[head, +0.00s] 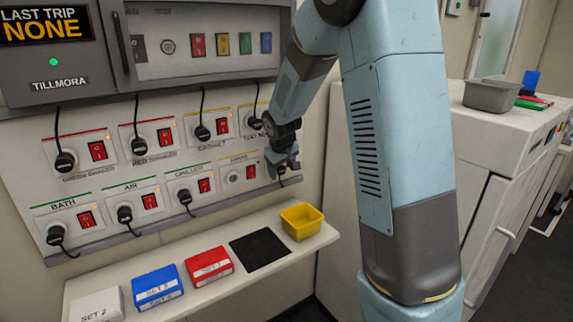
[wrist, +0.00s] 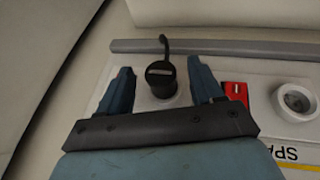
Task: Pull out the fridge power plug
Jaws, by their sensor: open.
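My gripper (head: 284,166) is at the right end of the lower socket row on the wall panel. In the wrist view its two fingers (wrist: 160,72) are open, one on each side of a black plug (wrist: 161,82). The plug stands in its socket with its cord leading off toward the grey rail. A gap shows between the plug and each finger. In the head view my gripper mostly covers this plug, and its label is hidden in both views, so I cannot read whether it is the fridge's.
Beside it are a red switch (wrist: 236,93) and the empty spare socket (wrist: 295,101). Several other plugged sockets, such as the bath plug (head: 55,235), fill the panel. Below is a shelf with a yellow bin (head: 302,221), a red box (head: 209,266) and a blue box (head: 157,287).

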